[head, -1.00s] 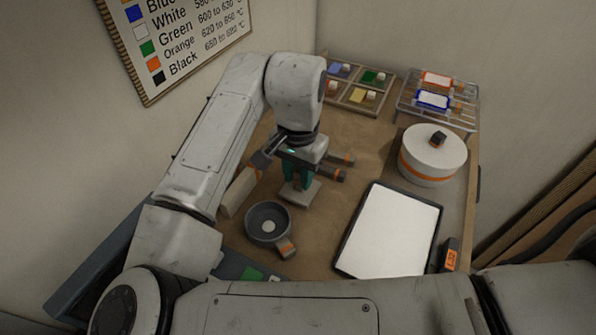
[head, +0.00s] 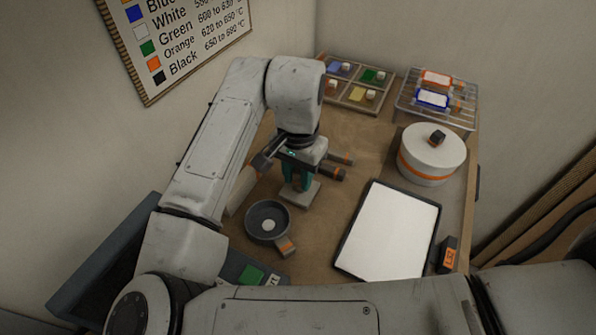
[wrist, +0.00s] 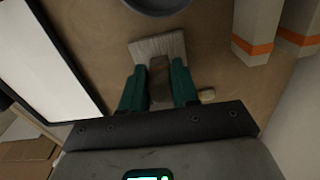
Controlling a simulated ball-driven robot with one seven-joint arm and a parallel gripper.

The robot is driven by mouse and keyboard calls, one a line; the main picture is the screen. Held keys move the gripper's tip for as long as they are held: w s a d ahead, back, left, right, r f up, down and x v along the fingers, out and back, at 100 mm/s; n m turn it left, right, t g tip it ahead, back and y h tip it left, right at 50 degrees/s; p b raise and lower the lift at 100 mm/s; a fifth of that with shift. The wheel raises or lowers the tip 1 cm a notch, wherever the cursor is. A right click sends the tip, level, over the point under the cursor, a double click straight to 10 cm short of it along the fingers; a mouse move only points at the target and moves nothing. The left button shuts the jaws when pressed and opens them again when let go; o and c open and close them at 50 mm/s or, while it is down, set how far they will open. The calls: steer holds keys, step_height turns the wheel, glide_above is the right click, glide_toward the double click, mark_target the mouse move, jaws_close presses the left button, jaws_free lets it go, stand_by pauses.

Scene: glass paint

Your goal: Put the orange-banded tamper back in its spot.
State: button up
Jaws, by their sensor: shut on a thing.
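My gripper (head: 297,180) has teal fingers and is shut on a tool with a grey-brown handle (wrist: 159,75) and a wide pale flat foot (wrist: 155,47). The foot also shows in the head view (head: 299,194), low over the tabletop or touching it; I cannot tell which. No orange band shows on the held tool; my fingers cover part of it. Two pale orange-banded pieces (wrist: 255,35) (wrist: 303,30) are at the right of the wrist view, apart from my gripper. I cannot tell for certain which piece is the orange-banded tamper.
A dark round dish (head: 266,216) with an orange-banded handle is just in front. A white sheet in a dark frame (head: 390,232) lies to the right. Behind are a white lidded pot (head: 432,160), a wire rack (head: 440,112) and a divided colour tray (head: 350,88). Bare table (head: 340,200) lies between.

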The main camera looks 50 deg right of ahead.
steer(key=shift+f, duration=0.3)
stand_by(0.8)
steer(key=o, duration=1)
step_height(320, 180, up, 11)
steer(key=shift+f, duration=0.1)
